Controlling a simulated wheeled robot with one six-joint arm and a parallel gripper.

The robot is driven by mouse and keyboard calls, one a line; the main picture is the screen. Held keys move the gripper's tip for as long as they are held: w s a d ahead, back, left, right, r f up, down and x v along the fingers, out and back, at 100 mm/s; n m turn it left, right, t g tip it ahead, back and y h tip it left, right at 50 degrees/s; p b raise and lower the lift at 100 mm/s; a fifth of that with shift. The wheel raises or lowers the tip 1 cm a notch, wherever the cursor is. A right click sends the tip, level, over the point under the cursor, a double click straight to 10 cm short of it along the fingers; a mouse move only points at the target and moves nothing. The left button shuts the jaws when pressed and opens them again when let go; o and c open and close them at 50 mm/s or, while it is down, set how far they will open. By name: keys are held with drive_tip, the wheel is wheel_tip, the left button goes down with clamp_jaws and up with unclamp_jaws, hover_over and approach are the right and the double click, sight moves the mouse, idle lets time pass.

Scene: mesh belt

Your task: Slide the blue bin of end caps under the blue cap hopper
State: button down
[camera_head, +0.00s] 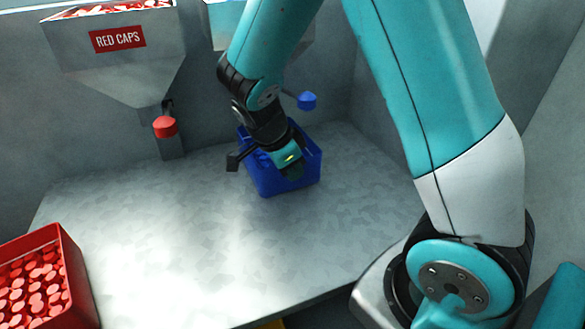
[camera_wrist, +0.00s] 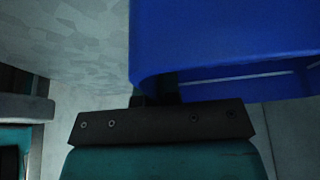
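The blue bin (camera_head: 272,184) stands on the metal table at the back right, below the second hopper (camera_head: 220,34). That hopper is mostly hidden behind my arm, and its label does not show; a blue knob (camera_head: 307,101) shows beside the arm. My gripper (camera_head: 291,171) is down at the bin, in front of its inside, so the bin's contents are largely covered. In the wrist view the blue bin (camera_wrist: 225,40) fills the upper right, close to my gripper (camera_wrist: 155,99). The fingertips are dark and hidden, so I cannot tell their gap or whether they grip the wall.
A red-caps hopper (camera_head: 115,60) with a red knob (camera_head: 165,127) hangs at the back left. A red bin (camera_head: 62,262) of red caps stands at the front left. The middle of the table (camera_head: 190,240) is clear. A grey wall rises behind and right of the blue bin.

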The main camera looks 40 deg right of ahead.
drive_tip(key=shift+w+a, duration=0.2)
drive_tip(key=shift+a, duration=0.45)
drive_tip(key=shift+w+a, duration=0.15)
drive_tip(key=shift+a, duration=0.5)
drive_tip(key=c, duration=1.2)
unclamp_jaws()
drive_tip(key=shift+c, duration=0.2)
drive_tip(key=v, duration=1.2)
drive_tip(key=shift+a, duration=0.1)
